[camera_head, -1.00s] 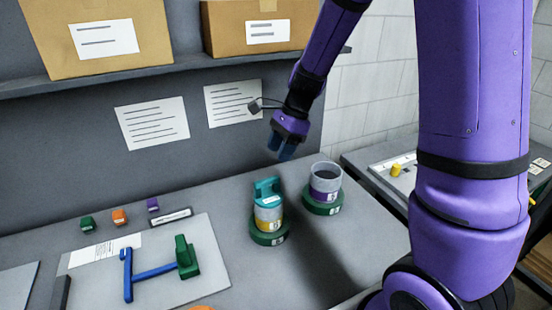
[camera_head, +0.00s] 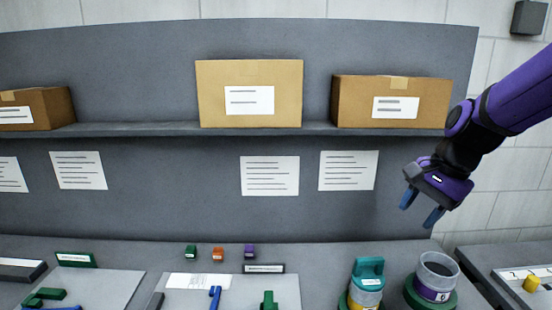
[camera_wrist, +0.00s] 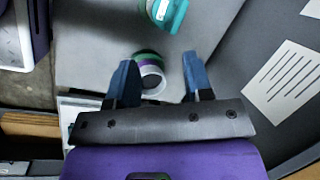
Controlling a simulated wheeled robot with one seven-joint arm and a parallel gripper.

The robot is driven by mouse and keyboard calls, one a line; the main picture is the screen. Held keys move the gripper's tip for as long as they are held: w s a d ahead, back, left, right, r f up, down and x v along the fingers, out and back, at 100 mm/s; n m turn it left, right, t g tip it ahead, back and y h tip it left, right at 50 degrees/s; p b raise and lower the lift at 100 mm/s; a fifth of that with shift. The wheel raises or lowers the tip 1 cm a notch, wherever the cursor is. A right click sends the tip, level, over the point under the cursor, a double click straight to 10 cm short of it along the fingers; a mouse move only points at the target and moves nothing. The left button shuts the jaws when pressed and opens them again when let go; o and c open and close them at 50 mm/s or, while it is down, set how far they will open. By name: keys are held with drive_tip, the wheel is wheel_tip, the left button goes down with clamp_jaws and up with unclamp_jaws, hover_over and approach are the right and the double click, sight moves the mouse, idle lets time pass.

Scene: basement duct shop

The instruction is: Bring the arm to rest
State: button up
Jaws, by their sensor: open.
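My gripper (camera_head: 421,207) is in the air at the right of the head view, in front of the grey back panel and above the bench. Its two blue fingers are apart and nothing is between them. The wrist view also shows my gripper (camera_wrist: 158,68) open and empty, with the bench below. A grey cup with a purple band (camera_head: 437,278) stands on a green base below my gripper, clear of the fingers. A teal-topped container (camera_head: 368,275) stands to its left; its lower part is cut off by the frame.
A shelf (camera_head: 270,129) carries cardboard boxes (camera_head: 285,75). Small green, orange and purple blocks (camera_head: 249,252) stand at the back of the bench. Pale boards (camera_head: 285,290) hold blue and green pieces. A side table (camera_head: 500,255) with a yellow piece (camera_head: 531,284) is at right.

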drive_tip(key=s+d+r+n+t+h, duration=0.1)
drive_tip(key=s+r+n, duration=0.3)
drive_tip(key=s, duration=0.4)
drive_tip(key=s+d+r+n+t+h, duration=0.1)
drive_tip(key=s+r+n+t+h, duration=0.1)
drive_tip(key=s+n, duration=0.5)
wheel_tip(320, 180, up, 2)
drive_tip(key=shift+s+d+r+t, duration=0.1)
drive_tip(key=shift+s+d+t, duration=0.15)
drive_tip(key=shift+s+t, duration=0.3)
